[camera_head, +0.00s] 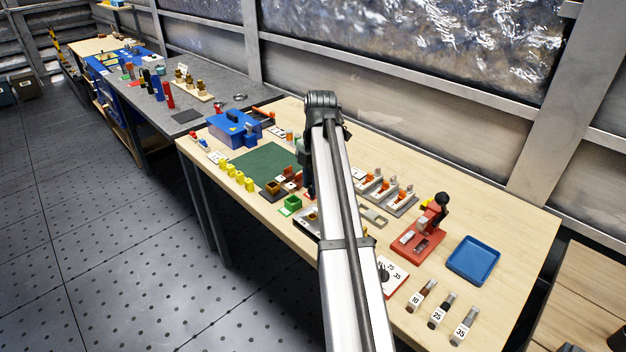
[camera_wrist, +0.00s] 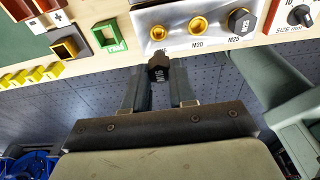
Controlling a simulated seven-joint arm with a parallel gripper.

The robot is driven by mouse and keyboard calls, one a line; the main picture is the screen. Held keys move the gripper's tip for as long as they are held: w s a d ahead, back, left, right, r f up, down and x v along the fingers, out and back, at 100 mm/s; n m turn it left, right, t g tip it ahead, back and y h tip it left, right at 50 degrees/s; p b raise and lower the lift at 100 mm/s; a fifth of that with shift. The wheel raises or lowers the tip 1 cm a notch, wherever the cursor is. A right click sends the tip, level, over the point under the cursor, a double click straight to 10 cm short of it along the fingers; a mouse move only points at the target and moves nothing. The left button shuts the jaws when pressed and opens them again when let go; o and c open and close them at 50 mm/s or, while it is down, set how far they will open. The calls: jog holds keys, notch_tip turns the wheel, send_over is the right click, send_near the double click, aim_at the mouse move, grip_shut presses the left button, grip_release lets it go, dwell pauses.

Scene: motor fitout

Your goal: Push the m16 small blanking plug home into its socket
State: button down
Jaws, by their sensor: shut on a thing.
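Two brass-coloured sockets show empty on the plate: the left one (camera_wrist: 158,33), lying just above the plug in the picture, and the M20 one (camera_wrist: 198,25). A dark M25 plug (camera_wrist: 240,20) sits at the right. In the head view my arm hides the gripper and the held plug.
A green square holder (camera_wrist: 109,36) and a yellow-brown one (camera_wrist: 69,46) stand left of the plate. A white dial card (camera_wrist: 293,17) lies to the right. A red press (camera_head: 418,240) and blue tray (camera_head: 473,260) stand farther right on the bench.

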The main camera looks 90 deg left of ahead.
aim_at(313, 198)
jog(key=shift+f, duration=2.65)
jog(key=shift+f, duration=1.5)
jog(key=c, duration=0.8)
grip_release()
jog(key=shift+c, duration=0.2)
notch_tip(313, 198, up, 14)
jog(key=w+a, duration=0.1)
jog(key=shift+f, duration=0.15)
jog(key=shift+w+a, duration=0.1)
